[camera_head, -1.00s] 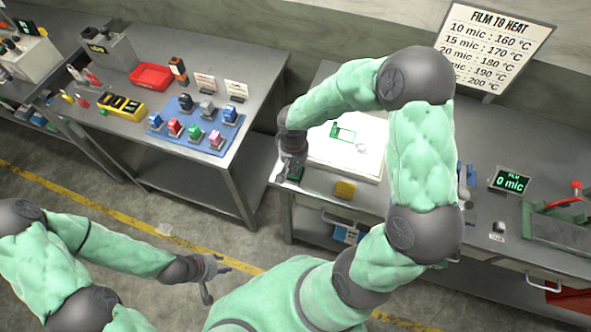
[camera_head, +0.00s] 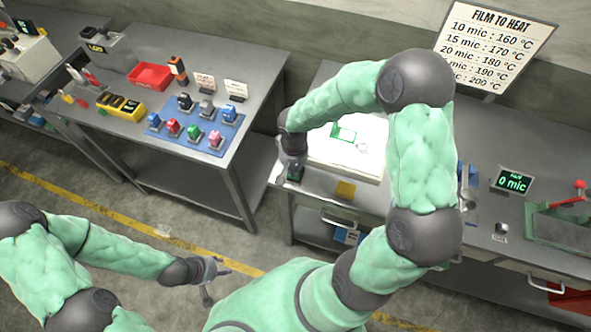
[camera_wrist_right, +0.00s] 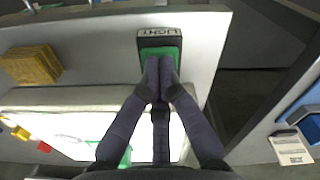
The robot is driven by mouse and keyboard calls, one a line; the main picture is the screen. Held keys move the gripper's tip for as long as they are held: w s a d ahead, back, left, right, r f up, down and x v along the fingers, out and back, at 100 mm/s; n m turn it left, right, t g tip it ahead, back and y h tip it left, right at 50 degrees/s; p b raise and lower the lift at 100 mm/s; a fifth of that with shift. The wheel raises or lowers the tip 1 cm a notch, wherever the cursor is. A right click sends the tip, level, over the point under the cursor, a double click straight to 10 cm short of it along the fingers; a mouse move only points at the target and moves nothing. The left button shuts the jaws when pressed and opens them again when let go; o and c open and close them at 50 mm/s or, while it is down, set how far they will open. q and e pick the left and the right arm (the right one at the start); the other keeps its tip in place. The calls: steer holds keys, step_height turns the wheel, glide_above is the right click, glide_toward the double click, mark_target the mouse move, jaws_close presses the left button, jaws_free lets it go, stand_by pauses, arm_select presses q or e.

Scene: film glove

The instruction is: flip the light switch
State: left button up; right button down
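The light switch (camera_wrist_right: 150,38) is a dark box labelled LIGHT with a green rocker, on the grey bench near its left edge. In the head view the switch (camera_head: 297,174) is small and partly hidden by my right gripper. My right gripper (camera_wrist_right: 161,62) has its fingertips together, with nothing seen between them, and they overlap the green rocker in the wrist view. I cannot tell how firmly they touch. In the head view my right gripper (camera_head: 291,165) points down beside the lit white panel (camera_head: 330,150). My left gripper (camera_head: 215,277) is open and empty over the floor.
A yellow block (camera_head: 345,190) lies beside the panel, and it also shows in the wrist view (camera_wrist_right: 32,66). A display (camera_head: 513,181) reads 0 mic. A blue mat (camera_head: 205,143) with several coloured items lies on the left table. A gap separates the benches.

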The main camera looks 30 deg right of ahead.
steer(key=shift+r+p, duration=2.3)
steer(key=shift+r, duration=1.15)
steer(key=s+a+f+y+b, duration=0.1)
steer(key=s+a+f+b, duration=0.2)
steer(key=f, duration=0.7)
steer(key=s+a+f+n+y+b, duration=0.1)
steer(key=s+a+f+b, duration=0.3)
steer(key=f, duration=0.6)
steer(key=s+a+f+y+b, duration=0.2)
steer(key=s+a+f+b, duration=0.2)
steer(key=a+f, duration=0.3)
step_height(320, 180, down, 4)
steer(key=shift+s+a+r+n, duration=0.15)
steer(key=shift+a+r+n, duration=0.05)
steer(key=shift+a+n, duration=0.1)
